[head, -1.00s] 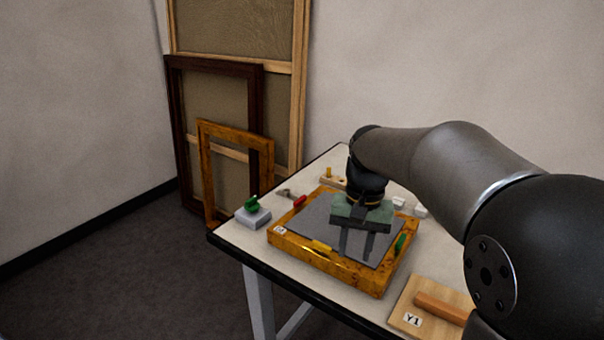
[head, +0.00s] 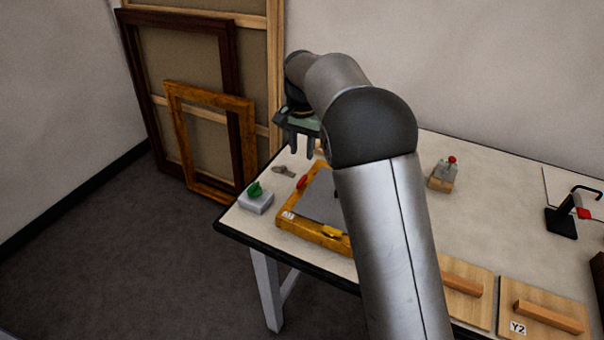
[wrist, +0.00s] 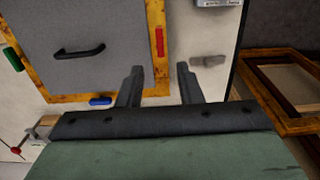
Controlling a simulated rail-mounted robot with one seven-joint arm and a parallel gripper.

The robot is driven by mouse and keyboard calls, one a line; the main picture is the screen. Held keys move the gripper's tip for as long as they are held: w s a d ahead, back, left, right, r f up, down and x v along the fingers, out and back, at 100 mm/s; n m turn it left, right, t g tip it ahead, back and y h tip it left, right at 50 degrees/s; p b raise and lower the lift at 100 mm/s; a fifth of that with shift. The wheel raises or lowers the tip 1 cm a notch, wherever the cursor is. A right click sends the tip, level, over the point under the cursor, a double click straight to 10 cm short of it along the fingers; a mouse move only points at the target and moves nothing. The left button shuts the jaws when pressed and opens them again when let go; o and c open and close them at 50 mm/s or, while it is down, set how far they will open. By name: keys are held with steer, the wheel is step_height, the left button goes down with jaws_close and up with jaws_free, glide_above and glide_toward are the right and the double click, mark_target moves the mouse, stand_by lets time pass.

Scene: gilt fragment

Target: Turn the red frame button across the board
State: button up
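The gilt frame (head: 310,234) lies flat on the table with a grey board (head: 318,203) inside it. The red frame button (head: 301,181) sits on the frame's left rail. In the wrist view the red button (wrist: 159,41) lies lengthwise along the rail, not reaching over the grey board. My gripper (head: 302,151) hangs above the table, beyond the frame's far left part. It is open with nothing between its fingers. In the wrist view the fingertips (wrist: 158,68) appear just below the red button, apart from it. My arm hides the frame's right part in the head view.
A yellow button (head: 333,232) is on the near rail; blue (wrist: 100,100) and green (wrist: 12,58) buttons show in the wrist view. A black handle (wrist: 79,51) is on the board. A grey box with a green knob (head: 256,199) stands left of the frame. Empty frames lean behind.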

mark_target(302, 179)
step_height(302, 179, down, 10)
steer(key=shift+r+p, duration=0.1)
steer(key=shift+p, duration=0.4)
steer(key=shift+c, duration=0.3)
jaws_close()
